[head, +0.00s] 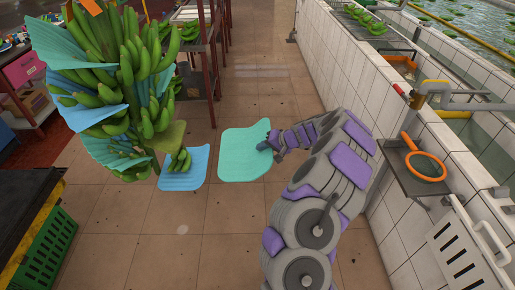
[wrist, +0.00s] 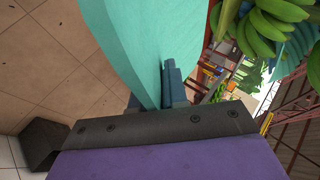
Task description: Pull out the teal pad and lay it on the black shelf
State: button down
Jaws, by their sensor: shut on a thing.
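The teal pad (head: 243,157) is a flat, rounded sheet held out in the air, clear of the banana stem. My gripper (head: 267,145) is shut on its right edge. In the wrist view the pad (wrist: 145,45) rises from between the fingers (wrist: 172,88) and covers much of the view. The hanging banana stem (head: 152,100) is at left, with several blue and teal pads (head: 62,52) between its bunches. A black-topped surface (head: 25,205), possibly the black shelf, is at lower left. A small dark grey shelf (head: 413,168) is on the tiled wall at right.
A blue pad (head: 184,172) hangs low on the stem, just left of the teal pad. An orange ring-shaped tool (head: 427,166) lies on the grey shelf. A green crate (head: 45,245) stands at lower left. The tiled floor (head: 185,240) between is clear.

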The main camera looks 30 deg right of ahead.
jog(key=s+d+b, duration=0.2)
jog(key=s+d, duration=0.4)
jog(key=d, duration=0.3)
jog(key=shift+d, duration=0.4)
jog(key=shift+s, duration=0.1)
dwell(0.5)
